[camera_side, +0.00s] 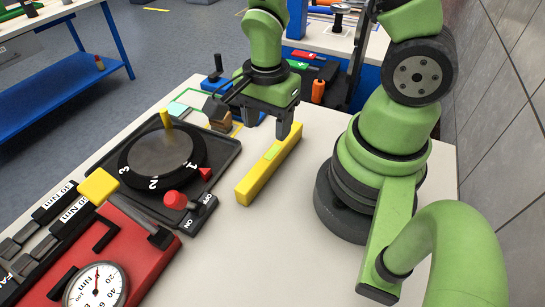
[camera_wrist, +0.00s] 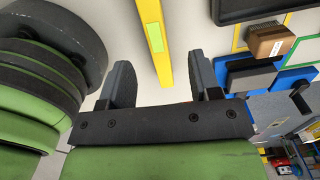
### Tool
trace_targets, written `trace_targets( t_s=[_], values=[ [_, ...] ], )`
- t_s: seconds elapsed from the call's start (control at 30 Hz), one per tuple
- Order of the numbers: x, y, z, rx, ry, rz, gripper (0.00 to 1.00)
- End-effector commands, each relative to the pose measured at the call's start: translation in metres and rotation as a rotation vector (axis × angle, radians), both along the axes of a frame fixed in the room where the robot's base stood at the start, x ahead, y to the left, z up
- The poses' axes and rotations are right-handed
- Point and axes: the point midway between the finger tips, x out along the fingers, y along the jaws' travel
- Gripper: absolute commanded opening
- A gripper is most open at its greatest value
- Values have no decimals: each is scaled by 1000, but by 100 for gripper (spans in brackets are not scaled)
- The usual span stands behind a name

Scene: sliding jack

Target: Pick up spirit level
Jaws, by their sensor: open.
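The spirit level is a long yellow bar with a pale green window (camera_side: 258,177). It lies on the white table in the side view, running from the middle toward my gripper (camera_side: 272,122). My gripper is over its far end, with one dark finger in front of the bar. In the wrist view the level (camera_wrist: 153,37) runs between my two open fingers (camera_wrist: 161,62), with a gap on each side. I cannot tell the height gap between fingertips and level.
A black tray with a numbered round dial (camera_side: 160,158) stands left of the level. A red torque gauge unit (camera_side: 125,262) is at the front left. A small brown box (camera_side: 220,123) sits behind the dial, also in the wrist view (camera_wrist: 271,41).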

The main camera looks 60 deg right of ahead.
Motion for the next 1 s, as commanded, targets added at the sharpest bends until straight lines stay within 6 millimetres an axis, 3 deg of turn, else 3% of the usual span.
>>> trace_targets(
  t_s=[0.2,0.53,0.8,1.0],
  values=[
    [-2,0,-27,0,7,0,57],
    [-2,0,-46,0,2,0,57],
    [-8,-2,-79,0,5,1,57],
    [-7,-2,-91,0,1,2,57]
  ],
)
